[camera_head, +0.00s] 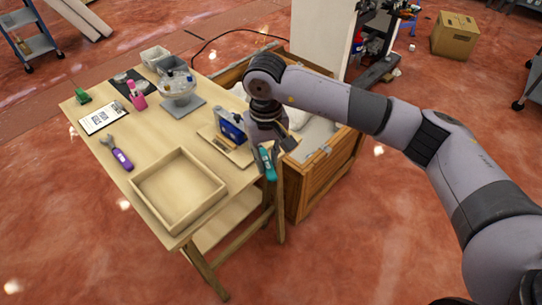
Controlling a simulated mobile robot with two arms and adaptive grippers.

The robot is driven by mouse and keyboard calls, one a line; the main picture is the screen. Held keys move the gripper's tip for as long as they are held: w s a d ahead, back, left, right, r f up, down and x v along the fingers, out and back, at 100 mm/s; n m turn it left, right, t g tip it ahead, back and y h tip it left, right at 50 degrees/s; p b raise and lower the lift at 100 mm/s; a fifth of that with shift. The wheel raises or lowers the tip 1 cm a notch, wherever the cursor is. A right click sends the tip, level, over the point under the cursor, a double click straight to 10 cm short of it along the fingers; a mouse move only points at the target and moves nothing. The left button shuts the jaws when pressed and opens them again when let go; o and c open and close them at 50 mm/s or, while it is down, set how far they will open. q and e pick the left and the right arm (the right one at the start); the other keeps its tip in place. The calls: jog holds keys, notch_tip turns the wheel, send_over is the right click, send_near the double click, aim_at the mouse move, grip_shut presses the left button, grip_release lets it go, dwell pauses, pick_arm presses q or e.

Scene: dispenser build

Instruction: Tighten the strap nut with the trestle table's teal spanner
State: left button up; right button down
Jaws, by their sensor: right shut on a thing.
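The teal spanner (267,164) is held by my right gripper (270,147), which is shut on it at the right edge of the trestle table (155,160). The spanner's teal handle points down; its head is hidden by the gripper. A blue boxy unit (231,127) stands on a wooden board (238,154) just left of the gripper. I cannot make out the strap nut. My left gripper is not in view.
An empty wooden tray (137,182) sits at the table's front. A purple-handled spanner (122,158), a clipboard (103,117), a pink cup (138,100) and a glass bowl (178,92) also lie there. A wooden crate (300,188) holding pale sacks stands close to the table's right.

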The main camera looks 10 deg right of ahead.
jog(key=shift+a+m, duration=0.4)
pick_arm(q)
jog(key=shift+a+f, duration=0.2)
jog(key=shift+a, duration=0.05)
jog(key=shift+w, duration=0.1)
pick_arm(e)
jog(key=shift+a, duration=0.1)
pick_arm(q)
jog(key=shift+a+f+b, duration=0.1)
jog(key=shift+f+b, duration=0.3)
jog(key=shift+b, duration=0.1)
pick_arm(e)
jog(key=shift+a+m, duration=1.15)
jog(key=shift+m, duration=0.05)
jog(key=shift+w+a, duration=0.1)
